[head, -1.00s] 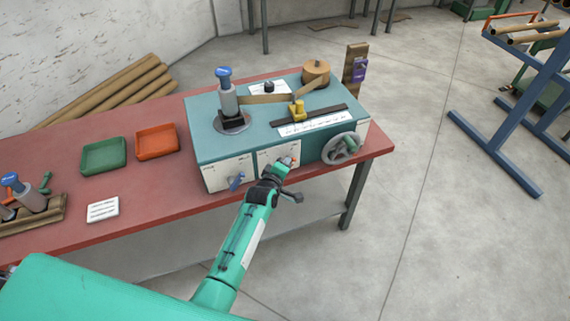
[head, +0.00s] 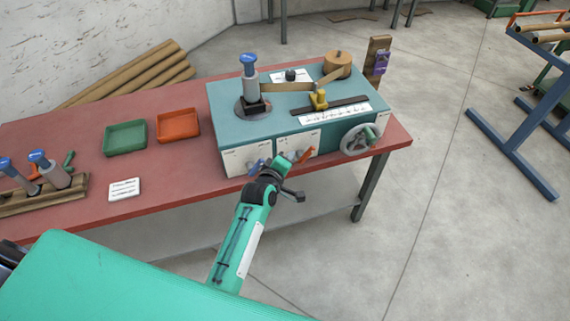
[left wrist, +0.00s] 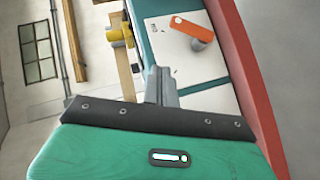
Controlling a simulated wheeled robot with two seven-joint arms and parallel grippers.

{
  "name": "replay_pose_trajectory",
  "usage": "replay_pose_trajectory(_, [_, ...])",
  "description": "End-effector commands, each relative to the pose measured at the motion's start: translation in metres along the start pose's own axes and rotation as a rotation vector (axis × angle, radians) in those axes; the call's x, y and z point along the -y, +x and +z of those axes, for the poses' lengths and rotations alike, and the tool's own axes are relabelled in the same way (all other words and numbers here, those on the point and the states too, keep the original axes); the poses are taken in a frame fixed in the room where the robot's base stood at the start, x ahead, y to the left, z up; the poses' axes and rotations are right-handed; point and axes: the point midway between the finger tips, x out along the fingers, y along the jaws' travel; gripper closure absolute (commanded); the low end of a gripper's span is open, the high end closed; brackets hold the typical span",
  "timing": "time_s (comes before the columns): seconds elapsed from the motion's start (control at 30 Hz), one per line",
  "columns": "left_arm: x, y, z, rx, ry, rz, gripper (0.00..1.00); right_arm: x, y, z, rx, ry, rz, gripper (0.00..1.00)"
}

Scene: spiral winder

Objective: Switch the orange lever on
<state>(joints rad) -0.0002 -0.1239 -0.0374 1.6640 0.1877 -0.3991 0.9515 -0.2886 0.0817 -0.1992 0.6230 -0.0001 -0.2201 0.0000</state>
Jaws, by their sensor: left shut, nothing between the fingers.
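The orange lever (head: 304,155) is on the white front panel of the teal winder (head: 222,120). In the head view it leans up and right. In the left wrist view the orange lever (left wrist: 190,28) lies across a grey pivot on the white panel, apart from the fingers. My left gripper (head: 284,165) is in front of the panel, left of and slightly below the lever. In the left wrist view its fingers (left wrist: 161,85) are together and empty. Any contact with the panel cannot be told. My right gripper is not in view.
A blue lever (head: 257,165) sits just left of the gripper. A handwheel (head: 360,140) is on the right of the winder's front. Green (head: 125,138) and orange (head: 178,125) trays stand on the red table (head: 70,215).

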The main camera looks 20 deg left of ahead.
Motion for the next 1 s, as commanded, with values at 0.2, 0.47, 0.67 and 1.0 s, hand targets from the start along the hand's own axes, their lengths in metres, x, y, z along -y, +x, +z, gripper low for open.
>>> replay_pose_trajectory(0.2, [-0.003,-0.023,0.001,0.000,0.000,0.000,1.00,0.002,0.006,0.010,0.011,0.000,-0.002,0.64])
replay_pose_trajectory(0.47, [-0.005,-0.030,0.000,0.000,0.000,0.000,1.00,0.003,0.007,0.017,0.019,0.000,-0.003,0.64])
replay_pose_trajectory(0.67, [-0.005,-0.030,0.000,0.000,0.000,0.000,1.00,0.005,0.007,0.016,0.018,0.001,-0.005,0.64])
replay_pose_trajectory(1.0, [0.008,-0.028,0.006,0.009,0.018,-0.019,1.00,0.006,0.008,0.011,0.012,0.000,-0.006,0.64])
